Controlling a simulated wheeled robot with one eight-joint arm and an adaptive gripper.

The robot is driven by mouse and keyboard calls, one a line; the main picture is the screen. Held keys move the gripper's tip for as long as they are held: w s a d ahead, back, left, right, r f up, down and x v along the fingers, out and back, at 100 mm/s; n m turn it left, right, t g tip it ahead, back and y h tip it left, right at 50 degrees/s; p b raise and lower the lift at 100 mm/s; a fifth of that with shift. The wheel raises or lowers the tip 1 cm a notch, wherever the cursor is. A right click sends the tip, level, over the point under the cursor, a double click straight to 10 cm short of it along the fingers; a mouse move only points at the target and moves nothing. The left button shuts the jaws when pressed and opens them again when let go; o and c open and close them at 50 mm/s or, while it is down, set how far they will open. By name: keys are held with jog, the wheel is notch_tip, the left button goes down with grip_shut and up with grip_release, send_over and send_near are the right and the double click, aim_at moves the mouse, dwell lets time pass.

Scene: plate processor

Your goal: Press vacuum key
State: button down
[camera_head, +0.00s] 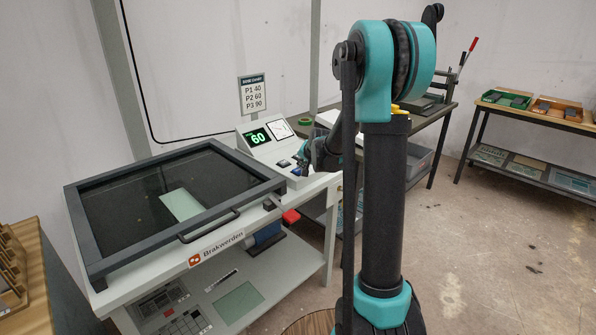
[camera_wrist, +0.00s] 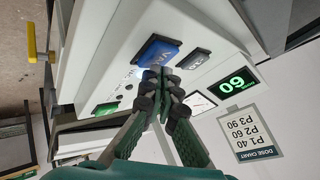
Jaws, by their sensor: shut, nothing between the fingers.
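In the wrist view a blue key (camera_wrist: 158,48) with partly readable lettering, seemingly starting "VA", sits on the white control panel (camera_wrist: 125,75). My gripper (camera_wrist: 158,83) is shut and empty, its fingertips at the edge of the blue key; I cannot tell whether they touch it. A dark grey key (camera_wrist: 193,59) is beside the blue one. A green key (camera_wrist: 106,108) is farther along the panel. In the head view my gripper (camera_head: 304,165) is at the right part of the panel (camera_head: 262,155) and hides some of the keys.
The panel's green display (camera_head: 258,137) reads 60, with a gauge (camera_head: 279,129) beside it. A dark-framed glass lid (camera_head: 150,200) is closed left of the panel. A red object (camera_head: 290,217) is below the panel's front.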

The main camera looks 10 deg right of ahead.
jog(key=shift+r, duration=3)
